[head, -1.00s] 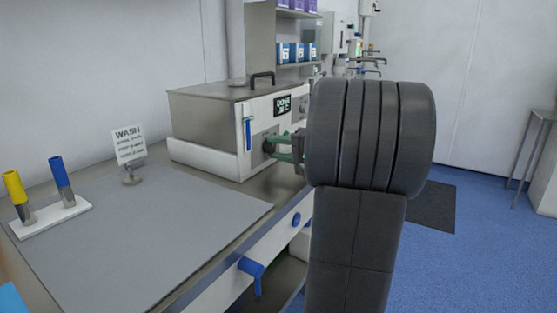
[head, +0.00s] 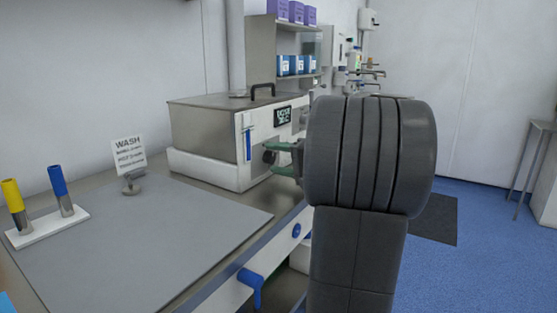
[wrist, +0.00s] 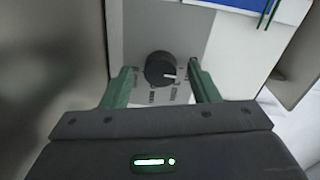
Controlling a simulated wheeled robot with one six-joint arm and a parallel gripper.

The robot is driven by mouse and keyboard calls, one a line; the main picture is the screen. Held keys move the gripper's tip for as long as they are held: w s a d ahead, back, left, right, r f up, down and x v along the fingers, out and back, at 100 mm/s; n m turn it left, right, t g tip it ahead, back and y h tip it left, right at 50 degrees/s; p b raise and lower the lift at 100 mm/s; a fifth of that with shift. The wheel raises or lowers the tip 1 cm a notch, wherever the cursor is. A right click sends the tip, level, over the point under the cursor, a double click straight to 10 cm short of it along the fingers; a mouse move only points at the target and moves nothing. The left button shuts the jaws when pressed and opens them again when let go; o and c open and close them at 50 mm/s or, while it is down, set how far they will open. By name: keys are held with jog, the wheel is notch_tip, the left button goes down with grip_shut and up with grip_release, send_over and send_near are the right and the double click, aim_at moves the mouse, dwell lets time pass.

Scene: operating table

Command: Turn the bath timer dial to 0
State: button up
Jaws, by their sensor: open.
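The bath (head: 205,125) is a steel box with a lid and a white front panel, on the bench in the head view. Its timer dial (wrist: 160,69) is a round black knob with a pale pointer mark, seen in the wrist view. The pointer faces right in that picture; the printing around the dial is too blurred to read. My gripper (wrist: 163,77) is open, with one green finger on each side of the dial and gaps to both. In the head view the dial (head: 269,156) shows dark beside the green fingertips, and my arm hides part of the panel.
A small display (head: 283,116) and a blue strip (head: 248,143) are on the panel. A WASH sign (head: 129,153), a white holder (head: 50,227) with yellow and blue tubes, and a grey mat (head: 150,235) lie left. A blue handle (head: 250,283) juts from the bench front.

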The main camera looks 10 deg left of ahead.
jog(key=f+p+v, duration=0.1)
jog(key=p+v, duration=0.1)
jog(key=v, duration=1.1)
jog(key=shift+d+r, duration=0.4)
jog(key=shift+r, duration=0.05)
jog(key=shift+s, duration=0.1)
jog(key=b+x, duration=0.2)
jog(key=x, duration=1.2)
jog(key=shift+s+r, duration=0.1)
jog(key=shift+d, duration=0.1)
